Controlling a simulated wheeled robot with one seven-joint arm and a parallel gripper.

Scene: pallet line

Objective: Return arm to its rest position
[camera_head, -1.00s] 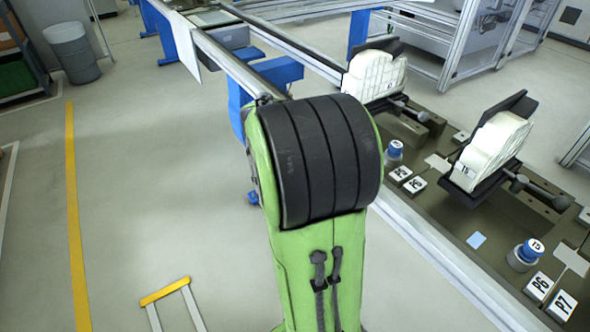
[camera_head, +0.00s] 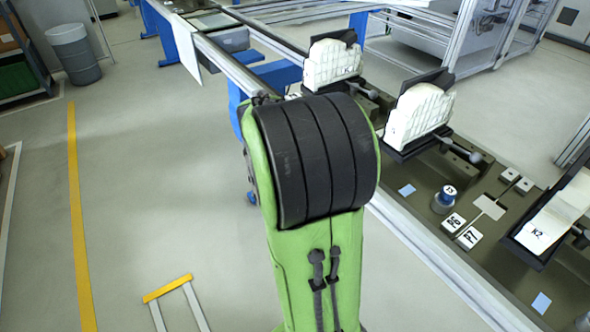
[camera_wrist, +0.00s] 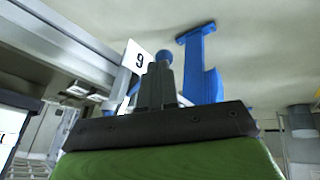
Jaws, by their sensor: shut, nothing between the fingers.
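My gripper (camera_wrist: 160,85) shows in the wrist view as a pair of dark fingers, shut and empty, above a black mounting plate and a green part of my arm. It does not show in the head view. There, my green arm with its black ribbed joint cover fills the middle and hides part of the line. The wrist view looks past the fingers at a blue support (camera_wrist: 207,75) and a white sign marked 9 (camera_wrist: 138,58). I see no contact between the fingers and anything.
Pallets with white blocks (camera_head: 420,115), (camera_head: 332,62) and a block marked K2 (camera_head: 550,222) stand along the line at right. A blue-topped knob (camera_head: 445,198) sits between them.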

